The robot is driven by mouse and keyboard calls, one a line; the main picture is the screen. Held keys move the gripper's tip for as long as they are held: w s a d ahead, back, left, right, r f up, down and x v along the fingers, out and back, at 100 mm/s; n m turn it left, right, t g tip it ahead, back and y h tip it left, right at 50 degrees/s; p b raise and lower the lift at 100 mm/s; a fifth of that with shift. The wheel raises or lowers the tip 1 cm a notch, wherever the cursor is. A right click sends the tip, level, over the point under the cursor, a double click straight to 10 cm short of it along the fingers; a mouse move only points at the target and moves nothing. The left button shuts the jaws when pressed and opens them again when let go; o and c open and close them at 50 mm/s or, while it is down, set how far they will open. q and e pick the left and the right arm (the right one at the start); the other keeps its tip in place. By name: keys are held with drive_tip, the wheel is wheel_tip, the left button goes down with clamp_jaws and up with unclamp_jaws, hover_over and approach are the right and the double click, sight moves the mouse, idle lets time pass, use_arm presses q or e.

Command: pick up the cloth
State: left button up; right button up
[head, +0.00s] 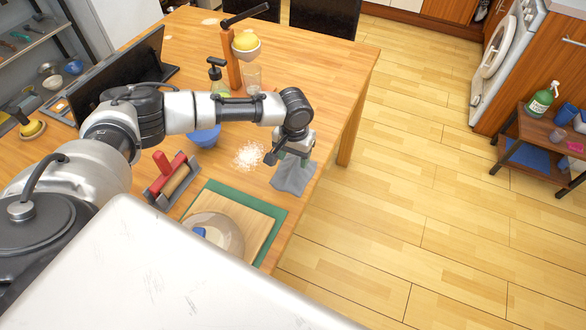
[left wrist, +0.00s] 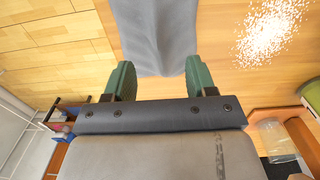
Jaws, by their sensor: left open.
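The grey cloth (head: 296,178) lies crumpled on the wooden table, near its right edge. In the left wrist view the cloth (left wrist: 155,28) runs from the top of the picture down between the green fingertips. My left gripper (head: 288,158) is above the far end of the cloth and partly covers it. In the left wrist view its fingers (left wrist: 158,78) are wide apart with nothing gripped, one on each side of the cloth's near end. The remaining height over the cloth is hard to tell. My right gripper is not in view.
White grains (head: 249,155) lie left of the cloth. A green mat (head: 272,228) with a wooden board and clear bowl is nearer. A blue bowl (head: 206,138), a rack of red and wooden items (head: 168,182) and an orange stand (head: 231,62) are leftward. Open floor lies right.

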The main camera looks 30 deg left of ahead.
sight(293, 165)
use_arm(q)
wheel_tip(293, 165, down, 4)
drive_tip(key=shift+s+r, duration=0.1)
drive_tip(key=shift+r, duration=0.05)
drive_tip(key=shift+f, duration=0.3)
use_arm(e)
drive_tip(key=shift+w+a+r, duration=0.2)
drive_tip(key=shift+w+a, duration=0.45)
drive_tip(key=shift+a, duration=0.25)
use_arm(q)
drive_tip(key=shift+c, duration=0.4)
drive_tip(key=c, duration=0.9)
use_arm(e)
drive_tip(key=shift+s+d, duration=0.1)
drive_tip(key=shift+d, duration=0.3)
